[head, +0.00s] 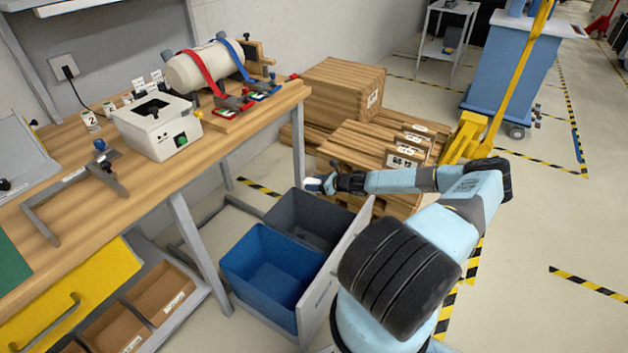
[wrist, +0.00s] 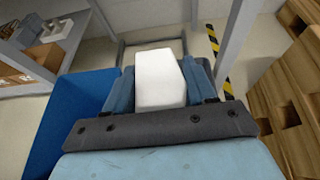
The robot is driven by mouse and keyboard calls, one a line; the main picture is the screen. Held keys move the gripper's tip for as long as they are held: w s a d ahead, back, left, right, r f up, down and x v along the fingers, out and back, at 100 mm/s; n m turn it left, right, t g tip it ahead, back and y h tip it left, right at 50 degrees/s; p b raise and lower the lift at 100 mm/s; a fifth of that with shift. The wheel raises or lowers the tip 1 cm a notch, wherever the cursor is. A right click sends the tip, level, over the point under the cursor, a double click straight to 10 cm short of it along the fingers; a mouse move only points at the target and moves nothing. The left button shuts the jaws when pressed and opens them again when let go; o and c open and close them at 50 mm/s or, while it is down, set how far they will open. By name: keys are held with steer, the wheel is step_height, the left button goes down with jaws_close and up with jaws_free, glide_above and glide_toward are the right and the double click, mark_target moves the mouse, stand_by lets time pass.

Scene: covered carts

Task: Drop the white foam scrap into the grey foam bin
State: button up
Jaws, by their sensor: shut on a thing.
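The white foam scrap (wrist: 160,80) is held between the two blue fingers of my gripper (wrist: 162,85) in the wrist view. In the head view a small white piece of it (head: 313,184) shows at the tip of my gripper (head: 322,184). My gripper is above the far part of the grey foam bin (head: 307,222), which stands beside a blue bin (head: 272,265). The grey bin looks empty where I can see into it. In the wrist view the grey bin cannot be made out clearly; the blue bin (wrist: 75,115) shows at left.
A wooden workbench (head: 150,190) stands at left, its leg (head: 298,150) close to my gripper. A light panel (head: 335,275) rises along the bins' right side. Wooden pallets with crates (head: 375,150) stand behind my forearm. Open floor lies at right.

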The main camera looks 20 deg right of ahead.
steer(key=shift+f, duration=0.2)
steer(key=o, duration=1.1)
steer(key=v, duration=1.3)
steer(key=shift+s+d, duration=0.2)
steer(key=shift+s, duration=0.05)
steer(key=shift+r, duration=0.15)
